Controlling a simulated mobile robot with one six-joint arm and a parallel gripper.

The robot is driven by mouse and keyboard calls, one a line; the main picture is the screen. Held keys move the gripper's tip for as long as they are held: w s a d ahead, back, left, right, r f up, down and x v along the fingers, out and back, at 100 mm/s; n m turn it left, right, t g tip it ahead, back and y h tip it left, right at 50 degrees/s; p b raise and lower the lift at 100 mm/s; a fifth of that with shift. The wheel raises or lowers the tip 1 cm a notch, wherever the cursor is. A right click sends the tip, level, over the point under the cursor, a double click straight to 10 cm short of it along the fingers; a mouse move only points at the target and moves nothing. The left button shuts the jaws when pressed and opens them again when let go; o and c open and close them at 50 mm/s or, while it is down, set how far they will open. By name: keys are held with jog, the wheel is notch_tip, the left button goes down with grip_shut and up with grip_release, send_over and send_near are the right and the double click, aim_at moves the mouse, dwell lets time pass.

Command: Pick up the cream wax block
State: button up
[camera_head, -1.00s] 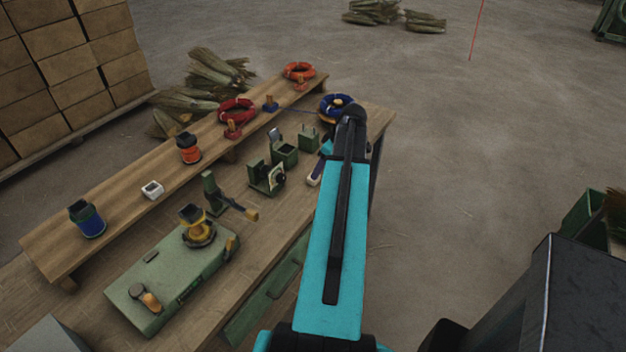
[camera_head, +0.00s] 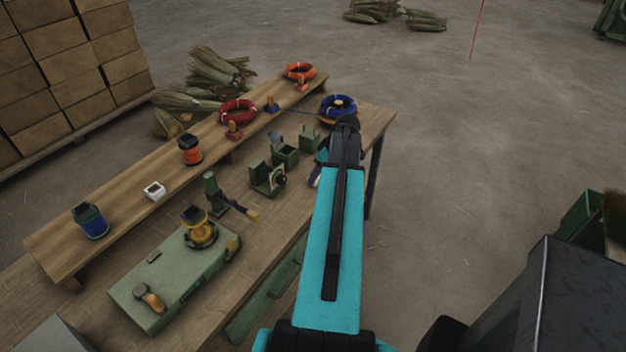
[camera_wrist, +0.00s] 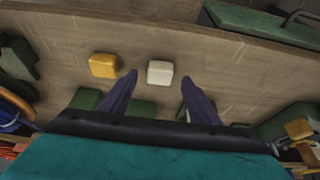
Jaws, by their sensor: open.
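The cream wax block (camera_wrist: 160,73) lies on the wooden bench top in the wrist view, near the middle of the picture. A yellow block (camera_wrist: 103,66) lies to its left, a short gap away. My gripper (camera_wrist: 159,78) is open and empty, its two dark purple fingers pointing toward the bench. The cream block shows between the fingertips, with the yellow block outside the left finger. I cannot tell the exact height of the fingertips above the bench. In the head view I cannot make out the cream block; my teal arm covers part of that bench area.
The bench also holds a green winding machine (camera_head: 160,290), small green fixtures (camera_head: 268,178) and a blue coil (camera_head: 338,107). A raised shelf (camera_head: 125,215) along the back carries spools, a red coil (camera_head: 238,110) and an orange coil (camera_head: 300,72). Open floor lies right of the bench.

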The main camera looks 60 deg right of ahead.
jog(key=shift+p+x, duration=0.3)
jog(key=shift+x, duration=0.8)
jog(key=shift+c, duration=0.2)
jog(key=c, duration=1.1)
